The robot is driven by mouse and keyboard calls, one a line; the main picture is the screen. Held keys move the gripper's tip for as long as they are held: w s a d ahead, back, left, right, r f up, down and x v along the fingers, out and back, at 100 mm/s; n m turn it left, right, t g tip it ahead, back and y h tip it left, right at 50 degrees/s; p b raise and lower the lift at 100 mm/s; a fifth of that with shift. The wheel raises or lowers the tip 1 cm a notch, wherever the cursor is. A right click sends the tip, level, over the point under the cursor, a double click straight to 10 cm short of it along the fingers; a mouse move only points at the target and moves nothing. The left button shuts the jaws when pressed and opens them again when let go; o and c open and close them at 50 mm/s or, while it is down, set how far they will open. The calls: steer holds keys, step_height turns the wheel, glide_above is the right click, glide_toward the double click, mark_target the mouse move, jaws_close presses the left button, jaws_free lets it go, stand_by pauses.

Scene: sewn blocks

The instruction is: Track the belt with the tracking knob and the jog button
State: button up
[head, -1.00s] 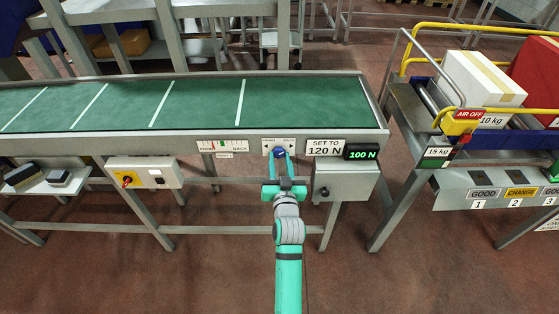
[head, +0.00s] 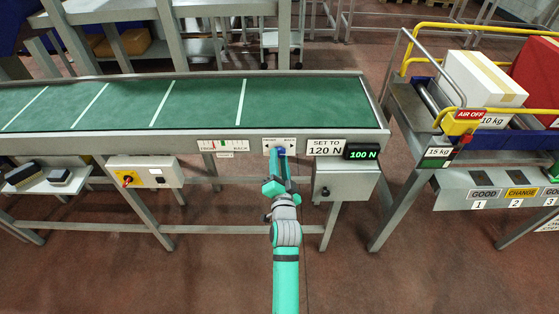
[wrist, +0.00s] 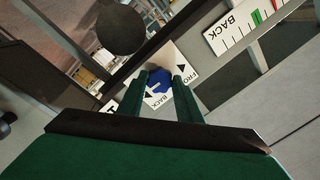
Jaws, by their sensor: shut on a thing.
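The blue tracking knob (head: 280,150) sits on a white plate marked FRONT and BACK on the conveyor's near side. My gripper (head: 279,159) is at it, with the wrist turned. In the wrist view, its two green fingers stand on either side of the blue knob (wrist: 157,81), which bears a white pointer mark. The green belt (head: 200,103) with white cross lines lies above. The tracking gauge (head: 223,146) reads FRONT to BACK; its exact reading is too small to tell. A control box (head: 145,173) at left carries a red knob on yellow and small buttons; which is the jog button I cannot tell.
A sign (head: 325,147) says SET TO 120 N beside a display (head: 362,153) showing 100 N. A grey box (head: 345,182) with a black knob hangs below. A roller stand with cartons is at right. The floor in front is open.

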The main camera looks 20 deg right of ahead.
steer(key=shift+d+r+m, duration=0.1)
steer(key=shift+r+m, duration=0.05)
steer(key=shift+m, duration=0.25)
steer(key=o, duration=1)
steer(key=shift+w, duration=0.1)
steer(key=shift+o, duration=0.2)
steer(key=v, duration=1.1)
steer(key=shift+w, duration=0.15)
steer(key=s+a+f+n+g+y, duration=0.1)
steer(key=s+a+f+n, duration=0.25)
steer(key=s, duration=0.45)
steer(key=s+a+f+n, duration=0.2)
steer(key=s+a+f, duration=0.3)
steer(key=s, duration=0.4)
steer(key=s+a+r+n+g+y, duration=0.1)
steer(key=s+a+n, duration=0.2)
steer(key=s, duration=0.7)
steer(key=s+a+r+n+y, duration=0.1)
steer(key=s+a+n, duration=0.2)
steer(key=s, duration=0.8)
steer(key=shift+s+a+r+n+g+y, duration=0.2)
steer(key=shift+n+g+y, duration=0.15)
steer(key=shift+n, duration=0.4)
